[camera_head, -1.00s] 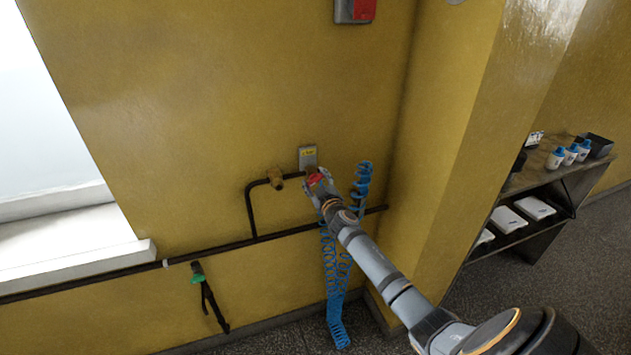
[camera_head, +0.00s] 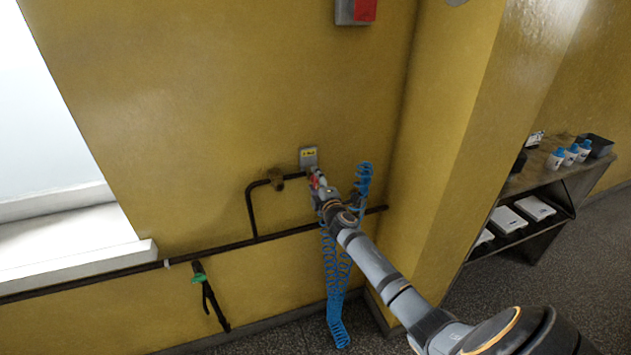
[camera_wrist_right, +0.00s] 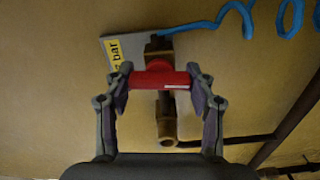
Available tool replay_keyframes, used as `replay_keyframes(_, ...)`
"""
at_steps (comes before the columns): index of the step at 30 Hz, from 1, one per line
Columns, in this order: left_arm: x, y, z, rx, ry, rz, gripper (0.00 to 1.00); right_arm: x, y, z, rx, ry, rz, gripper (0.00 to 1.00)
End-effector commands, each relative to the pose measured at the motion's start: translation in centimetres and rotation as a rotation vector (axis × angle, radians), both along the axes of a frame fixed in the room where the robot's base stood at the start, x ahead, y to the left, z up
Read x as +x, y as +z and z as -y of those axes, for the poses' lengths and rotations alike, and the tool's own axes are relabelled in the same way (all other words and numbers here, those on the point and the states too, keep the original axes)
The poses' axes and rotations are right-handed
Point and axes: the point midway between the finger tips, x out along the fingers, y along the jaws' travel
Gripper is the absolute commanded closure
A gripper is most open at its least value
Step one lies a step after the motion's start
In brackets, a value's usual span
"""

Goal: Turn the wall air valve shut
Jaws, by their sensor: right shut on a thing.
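The wall air valve has a red handle (camera_wrist_right: 160,79) and brass-coloured body (camera_wrist_right: 166,120), seen close in the right wrist view. My right gripper (camera_wrist_right: 157,88) is shut on the handle, with one finger at each end of it. In the head view the gripper (camera_head: 317,182) is at the valve on the yellow wall, just below a grey plate with a yellow label (camera_head: 308,157). The gripper hides most of the valve there. In the wrist view the handle lies across the line of the body. My left gripper is not in view.
A black pipe (camera_head: 249,210) rises to the valve from a long wall pipe (camera_head: 100,280). A coiled blue hose (camera_head: 337,300) hangs beside my right arm. A green-handled fitting (camera_head: 198,279) is lower left. A wall corner and a shelf unit (camera_head: 520,184) stand to the right.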

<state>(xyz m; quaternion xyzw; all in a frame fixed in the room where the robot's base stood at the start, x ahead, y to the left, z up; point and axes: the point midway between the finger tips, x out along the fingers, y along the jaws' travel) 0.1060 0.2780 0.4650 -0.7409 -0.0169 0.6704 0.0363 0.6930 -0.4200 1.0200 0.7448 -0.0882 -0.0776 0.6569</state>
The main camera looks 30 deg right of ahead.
Motion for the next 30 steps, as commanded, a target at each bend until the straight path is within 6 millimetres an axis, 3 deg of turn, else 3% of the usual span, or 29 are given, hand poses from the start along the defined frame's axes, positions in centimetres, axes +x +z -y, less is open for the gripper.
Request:
replay_keyframes(10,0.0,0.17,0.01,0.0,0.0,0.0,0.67,-0.02,-0.19,-0.03,-0.119,0.0,-0.031,0.76)
replay_keyframes(26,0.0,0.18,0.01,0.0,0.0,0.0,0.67,-0.05,-0.26,-0.02,-0.138,0.0,-0.036,0.76)
replay_keyframes(27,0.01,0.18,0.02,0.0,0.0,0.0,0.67,-0.05,-0.26,-0.01,-0.138,0.0,-0.036,0.39)
replay_keyframes(30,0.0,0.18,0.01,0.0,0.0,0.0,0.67,-0.04,-0.23,-0.02,-0.137,0.0,-0.036,0.25)
